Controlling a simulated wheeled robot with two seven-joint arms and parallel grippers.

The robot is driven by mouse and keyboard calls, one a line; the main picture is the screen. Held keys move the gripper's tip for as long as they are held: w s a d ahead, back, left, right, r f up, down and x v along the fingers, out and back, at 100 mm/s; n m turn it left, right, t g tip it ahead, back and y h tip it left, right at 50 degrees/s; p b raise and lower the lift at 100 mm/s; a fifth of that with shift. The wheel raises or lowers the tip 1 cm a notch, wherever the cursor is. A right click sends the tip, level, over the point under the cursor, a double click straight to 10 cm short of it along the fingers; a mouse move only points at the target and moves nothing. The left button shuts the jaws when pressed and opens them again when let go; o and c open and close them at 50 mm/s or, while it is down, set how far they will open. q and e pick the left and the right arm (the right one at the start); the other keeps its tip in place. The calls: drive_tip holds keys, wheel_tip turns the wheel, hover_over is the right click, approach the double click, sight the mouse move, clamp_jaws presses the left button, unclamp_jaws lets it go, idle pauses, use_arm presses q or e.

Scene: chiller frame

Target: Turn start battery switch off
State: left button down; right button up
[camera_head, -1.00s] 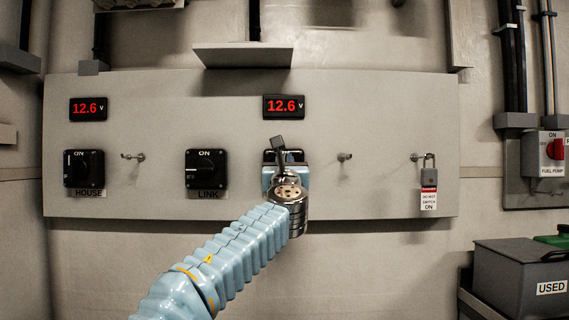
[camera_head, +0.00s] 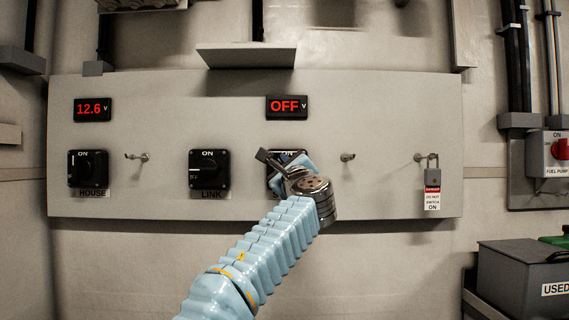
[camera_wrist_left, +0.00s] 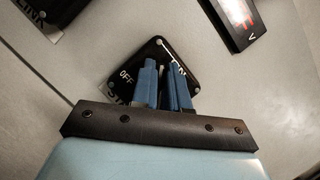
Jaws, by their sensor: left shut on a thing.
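The start battery switch (camera_wrist_left: 126,66) is a black square plate at the right of the row on the panel, mostly hidden behind my gripper in the head view. The wrist view shows its "OFF" mark. My left gripper (camera_wrist_left: 168,88) has its blue fingers shut on the switch's knob, which is mostly hidden between them. In the head view my left gripper (camera_head: 285,165) is tilted over the switch. The display above the switch (camera_head: 287,106) reads "OFF". My right gripper is not in view.
The link switch (camera_head: 209,172) and house switch (camera_head: 87,168) sit to the left, with a 12.6 V display (camera_head: 92,109) above the house switch. Hooks stick out between them; a padlock with a red-and-white tag (camera_head: 432,185) hangs at the right. A shelf (camera_head: 246,56) juts out above.

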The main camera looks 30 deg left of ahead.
use_arm(q)
drive_tip(key=shift+s+a+f+n+g+h+p, duration=0.2)
drive_tip(key=shift+n+g+p, duration=0.45)
drive_tip(key=shift+n, duration=1.2)
drive_tip(key=shift+w+f+n+g+h+p, duration=0.2)
drive_tip(key=shift+n+g+p, duration=0.45)
drive_tip(key=shift+n, duration=1.15)
drive_tip(key=shift+s+a+f+n+g+h+p, duration=0.25)
drive_tip(key=shift+n+g+p, duration=0.35)
drive_tip(key=shift+n, duration=1.25)
drive_tip(key=shift+w+d+f, duration=0.1)
drive_tip(key=shift+d+f, duration=0.05)
drive_tip(key=c, duration=1.1)
unclamp_jaws()
drive_tip(key=shift+c, duration=0.2)
